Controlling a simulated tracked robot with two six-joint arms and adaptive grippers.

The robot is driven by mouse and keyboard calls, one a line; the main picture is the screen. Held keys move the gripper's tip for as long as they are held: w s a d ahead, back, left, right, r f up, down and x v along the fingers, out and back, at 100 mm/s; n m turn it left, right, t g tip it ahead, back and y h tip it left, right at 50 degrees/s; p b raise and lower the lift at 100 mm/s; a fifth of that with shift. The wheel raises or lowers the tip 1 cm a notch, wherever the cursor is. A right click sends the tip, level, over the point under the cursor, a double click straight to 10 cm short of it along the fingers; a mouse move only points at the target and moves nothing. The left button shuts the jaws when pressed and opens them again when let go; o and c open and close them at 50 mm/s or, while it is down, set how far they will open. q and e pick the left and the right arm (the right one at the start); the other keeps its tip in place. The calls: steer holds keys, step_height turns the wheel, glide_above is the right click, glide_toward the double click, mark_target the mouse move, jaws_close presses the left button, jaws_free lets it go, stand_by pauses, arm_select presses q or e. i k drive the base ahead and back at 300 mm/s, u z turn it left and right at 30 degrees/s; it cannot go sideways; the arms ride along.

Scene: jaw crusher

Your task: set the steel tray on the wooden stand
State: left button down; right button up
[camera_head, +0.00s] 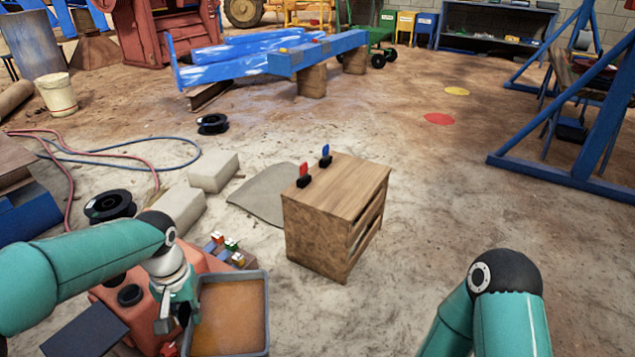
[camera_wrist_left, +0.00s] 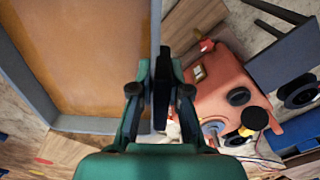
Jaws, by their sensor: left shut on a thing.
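The steel tray (camera_head: 267,305) is grey with a rusty orange-brown inside, at the bottom of the head view. It also fills the upper left of the left wrist view (camera_wrist_left: 90,124). My left gripper (camera_head: 180,314) is shut on the tray's left wall; its fingers also show in the wrist view (camera_wrist_left: 160,92). The tray's near edge is close to the bottom of the head view, and I cannot tell its height above the floor. The wooden stand (camera_head: 340,192) is right of and beyond the tray, apart from it. My right gripper is out of view.
A red clip (camera_head: 304,176) and a blue clip (camera_head: 325,157) stand on the stand's far left edge. An orange-red machine (camera_head: 140,305) is beside the tray. Pale blocks (camera_head: 213,172) lie behind it. Floor right of the stand is clear.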

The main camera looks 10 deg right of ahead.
mark_target(351, 184)
steer(key=z, duration=0.5)
steer(key=i, duration=0.9)
steer(key=z, duration=0.75)
steer(key=i, duration=0.7)
